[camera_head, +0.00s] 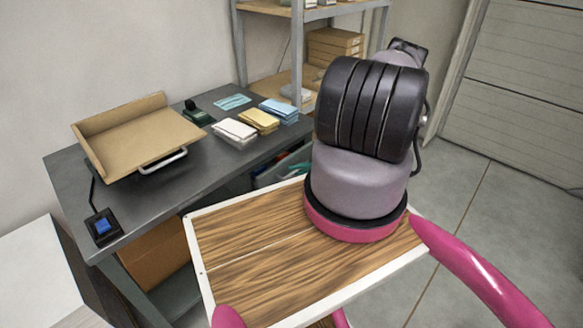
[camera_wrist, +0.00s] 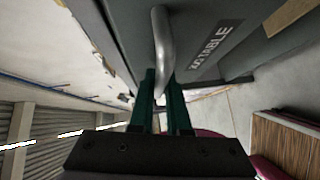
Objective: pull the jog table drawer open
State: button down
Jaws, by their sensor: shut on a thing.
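The drawer front (camera_wrist: 118,28) is dark grey and fills the top of the wrist view. A black label (camera_wrist: 215,45) on it ends in "TABLE"; its start is hard to read. The handle (camera_wrist: 162,35) is a rounded grey metal bar standing out from the front. My gripper (camera_wrist: 161,85) has dark green fingers, one on each side of the handle's near end, shut on it. In the head view, neither my gripper nor this handle can be made out.
In the head view a dark grey table (camera_head: 160,205) carries a tan tray (camera_head: 135,135), paper stacks (camera_head: 234,133) and a blue-buttoned switch (camera_head: 103,227). A shelf rack (camera_head: 297,55) stands behind. Open floor (camera_head: 470,230) lies to the right.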

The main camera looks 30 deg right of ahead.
jog(key=s+d, duration=0.3)
jog(key=s, duration=0.5)
jog(key=s+d, duration=0.3)
jog(key=s, duration=0.6)
jog(key=shift+d, duration=0.15)
jog(key=shift+w, duration=0.1)
jog(key=c, duration=0.9)
grip_release()
jog(key=v, duration=1)
jog(key=shift+s+d, duration=0.2)
jog(key=shift+d, duration=0.1)
jog(key=shift+r, duration=0.15)
